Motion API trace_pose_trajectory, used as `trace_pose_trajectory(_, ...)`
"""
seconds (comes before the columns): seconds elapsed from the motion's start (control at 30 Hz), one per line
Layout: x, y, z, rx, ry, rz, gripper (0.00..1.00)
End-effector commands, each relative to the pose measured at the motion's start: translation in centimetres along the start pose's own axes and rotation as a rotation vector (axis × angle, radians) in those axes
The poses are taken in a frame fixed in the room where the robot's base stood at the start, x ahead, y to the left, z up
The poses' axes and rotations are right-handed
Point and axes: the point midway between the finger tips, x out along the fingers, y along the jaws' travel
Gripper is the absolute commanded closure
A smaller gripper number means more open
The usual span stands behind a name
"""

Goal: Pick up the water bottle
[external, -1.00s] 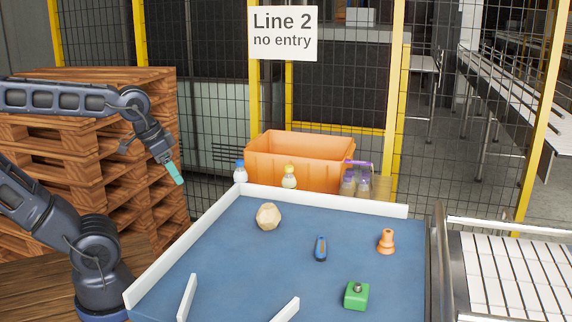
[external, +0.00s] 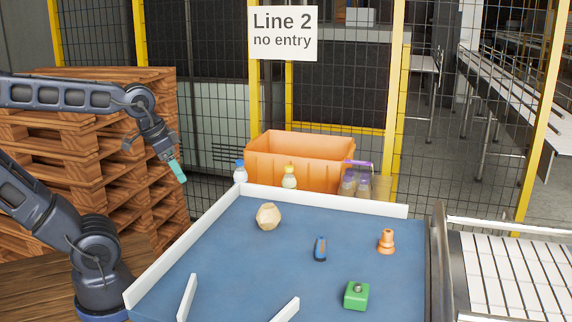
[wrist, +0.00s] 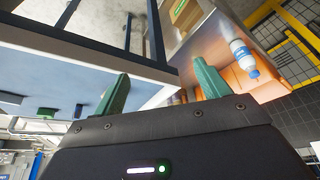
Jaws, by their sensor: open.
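The water bottle (external: 240,174), with a blue cap, stands behind the far left corner of the blue table, left of the orange bin. Its lower part is hidden by the table's white edge. In the wrist view the bottle (wrist: 241,53) shows at the upper right, beyond the right finger and apart from it. My gripper (external: 178,171) is in the air left of the bottle, with teal fingers pointing down and to the right. In the wrist view my gripper (wrist: 161,78) is open, with nothing between its fingers.
The blue table (external: 250,290) has a raised white rim and carries several small objects. The orange bin (external: 300,160), a yellow-capped bottle (external: 289,178) and a purple-handled bottle carrier (external: 358,182) stand behind it. Wooden pallets (external: 150,90) are stacked behind my arm.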

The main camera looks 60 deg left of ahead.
Motion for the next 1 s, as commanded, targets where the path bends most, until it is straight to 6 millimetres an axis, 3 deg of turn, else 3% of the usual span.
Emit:
trace_pose_trajectory(0.27,1.4,-2.9,-5.6,0.132,-0.066,0.039,0.25)
trace_pose_trajectory(0.57,4.2,-8.0,-11.4,0.287,-0.104,0.108,0.25)
trace_pose_trajectory(1.0,10.5,-19.2,-17.4,0.5,-0.086,0.219,0.25)
